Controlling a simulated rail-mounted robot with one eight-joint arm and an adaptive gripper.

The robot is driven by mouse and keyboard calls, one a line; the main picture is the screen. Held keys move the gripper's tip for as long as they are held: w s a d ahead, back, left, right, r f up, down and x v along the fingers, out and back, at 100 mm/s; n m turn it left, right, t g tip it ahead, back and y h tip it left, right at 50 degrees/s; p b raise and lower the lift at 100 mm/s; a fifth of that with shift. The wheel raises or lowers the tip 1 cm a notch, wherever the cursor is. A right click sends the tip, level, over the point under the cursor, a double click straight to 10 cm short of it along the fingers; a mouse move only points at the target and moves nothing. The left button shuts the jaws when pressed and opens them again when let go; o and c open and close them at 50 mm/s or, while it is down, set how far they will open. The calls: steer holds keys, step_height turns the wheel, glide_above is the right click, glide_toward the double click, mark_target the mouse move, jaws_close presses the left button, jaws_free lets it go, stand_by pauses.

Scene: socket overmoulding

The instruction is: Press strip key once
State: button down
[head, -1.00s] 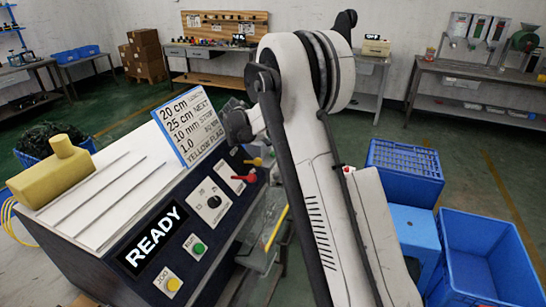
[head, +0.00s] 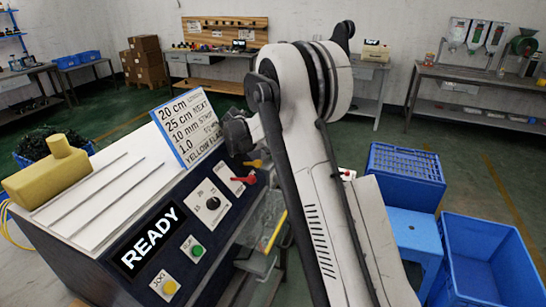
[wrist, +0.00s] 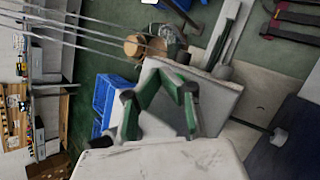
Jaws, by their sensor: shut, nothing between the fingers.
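The machine's sloped dark panel (head: 185,235) carries a READY display (head: 148,238), a green button (head: 197,250), a yellow button (head: 169,287), a black dial (head: 213,203), a red lever (head: 243,180) and a yellow lever (head: 253,163). I cannot tell which control is the strip key; none reads clearly as such. My gripper (wrist: 159,75) shows in the wrist view with its green-padded fingers shut and nothing between them. In the head view, the dark wrist end of my arm is beside the text board, above the levers; the fingertips are hidden there.
Blue crates (head: 490,260) and a blue stool (head: 415,230) stand at right. Workbenches line the back wall.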

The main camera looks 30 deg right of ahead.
steer(key=shift+f, duration=0.1)
stand_by(0.7)
steer(key=shift+f+b, duration=0.3)
steer(key=shift+b, duration=0.2)
